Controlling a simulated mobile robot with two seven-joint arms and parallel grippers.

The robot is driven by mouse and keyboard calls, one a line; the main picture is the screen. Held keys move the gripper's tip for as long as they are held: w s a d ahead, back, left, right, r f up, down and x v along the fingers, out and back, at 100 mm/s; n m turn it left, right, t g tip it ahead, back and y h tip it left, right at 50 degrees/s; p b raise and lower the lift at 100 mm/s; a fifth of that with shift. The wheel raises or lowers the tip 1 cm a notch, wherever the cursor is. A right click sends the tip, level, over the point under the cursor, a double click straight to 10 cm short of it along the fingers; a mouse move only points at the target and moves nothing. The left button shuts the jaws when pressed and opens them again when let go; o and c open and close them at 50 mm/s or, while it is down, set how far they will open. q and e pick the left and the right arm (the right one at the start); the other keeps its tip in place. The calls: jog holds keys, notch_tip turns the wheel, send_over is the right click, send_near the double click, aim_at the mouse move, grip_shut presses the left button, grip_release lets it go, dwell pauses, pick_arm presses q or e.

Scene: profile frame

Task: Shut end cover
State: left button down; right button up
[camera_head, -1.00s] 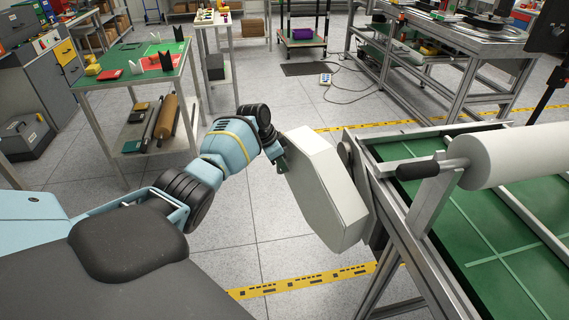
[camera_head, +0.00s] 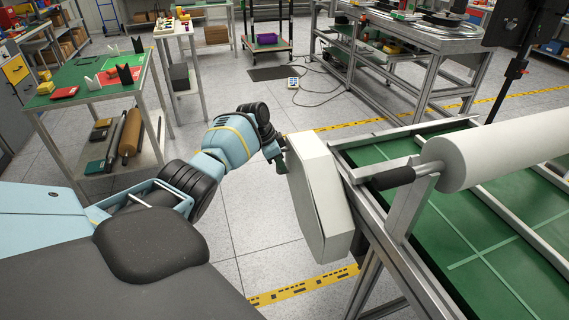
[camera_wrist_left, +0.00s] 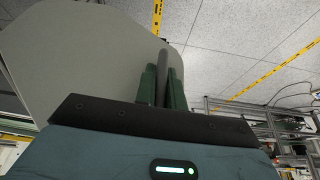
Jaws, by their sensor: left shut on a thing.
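The end cover (camera_head: 318,195) is a pale grey-white, box-like panel with cut corners at the near left end of the green-bedded machine (camera_head: 400,265). It stands close along the machine's end frame; whether it touches is hard to tell. My left gripper (camera_head: 281,163) is at the cover's outer left side, near its upper part. In the left wrist view its green fingers (camera_wrist_left: 162,90) are closed around a thin grey bar beside the cover's flat face (camera_wrist_left: 90,60), apparently its handle. The cover hides the end of the frame behind it. My right gripper is not in view.
A white roller (camera_head: 505,148) with a dark grip (camera_head: 388,179) lies over the machine's bed, close to the cover. A green-topped table (camera_head: 90,80) stands at the left and a metal workbench (camera_head: 410,40) at the back.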

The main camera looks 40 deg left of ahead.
pick_arm(q)
jog(key=c, duration=1.5)
grip_release()
jog(key=p+v, duration=0.1)
jog(key=v, duration=0.7)
jog(key=shift+s+f+p, duration=0.1)
jog(key=shift+p, duration=0.25)
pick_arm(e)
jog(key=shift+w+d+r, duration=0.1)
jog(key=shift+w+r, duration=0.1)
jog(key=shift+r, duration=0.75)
pick_arm(q)
jog(key=shift+f, duration=0.1)
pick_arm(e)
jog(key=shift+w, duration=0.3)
